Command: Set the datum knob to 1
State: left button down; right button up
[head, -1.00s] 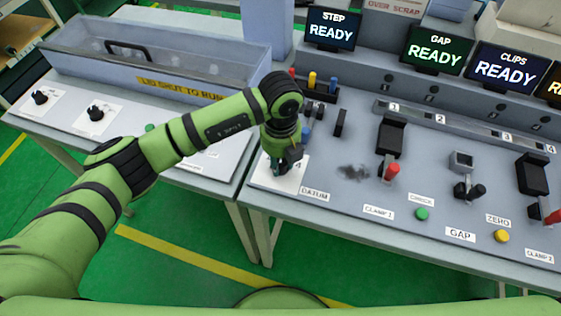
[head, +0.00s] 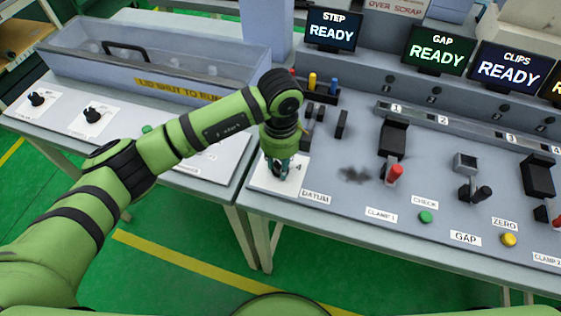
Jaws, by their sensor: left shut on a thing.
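My left gripper (head: 278,171) points down over the white datum plate (head: 262,184) at the left front of the right-hand panel. It is shut on the datum knob, which the fingers mostly hide. A digit 4 shows on the plate's right side; the other marks and the knob's pointer cannot be read. The DATUM label (head: 316,196) lies just right of the plate. My right gripper is not in view.
Clamp 1 with its red-tipped handle (head: 395,173), a green check button (head: 425,217), the gap gauge (head: 466,163) and a yellow zero button (head: 509,240) are to the right. Two black knobs (head: 38,99) (head: 93,114) sit on the left table. Screens (head: 332,30) read READY.

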pick_arm(q)
jog(key=shift+n, duration=0.4)
jog(key=c, duration=0.9)
grip_release()
jog(key=shift+c, duration=0.2)
notch_tip(320, 180, up, 12)
